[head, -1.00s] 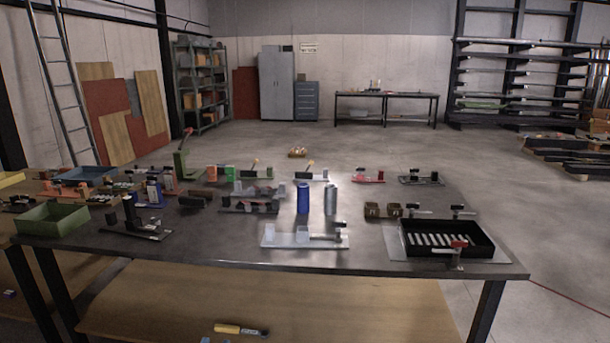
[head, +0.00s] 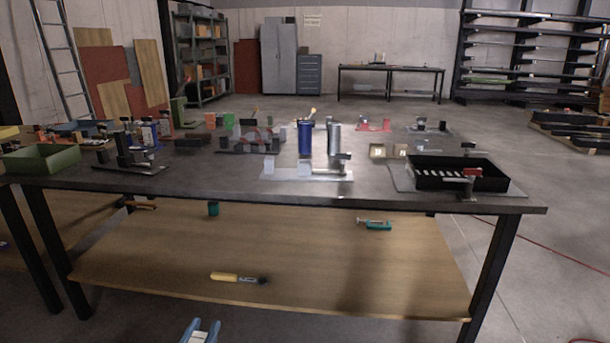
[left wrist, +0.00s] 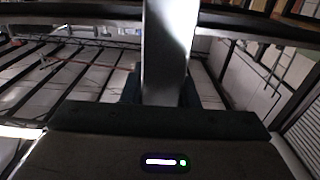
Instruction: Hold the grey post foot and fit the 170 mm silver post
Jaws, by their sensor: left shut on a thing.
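My left gripper (head: 202,327) shows at the bottom edge of the head view, below and in front of the table, with blue fingertips around a pale piece. In the left wrist view a silver-grey upright piece (left wrist: 168,50) stands in front of the gripper body. I cannot tell whether it is the post or the foot. A silver post (head: 334,140) stands upright on the table beside a blue post (head: 305,141). A grey post foot cannot be clearly picked out. My right gripper is not in view.
The dark table (head: 220,181) has a pale plate with blocks (head: 318,174) at its front edge. A black tray (head: 462,183) lies at the right and a green bin (head: 40,160) at the left. The wooden lower shelf (head: 330,260) holds a yellow-handled tool (head: 228,277).

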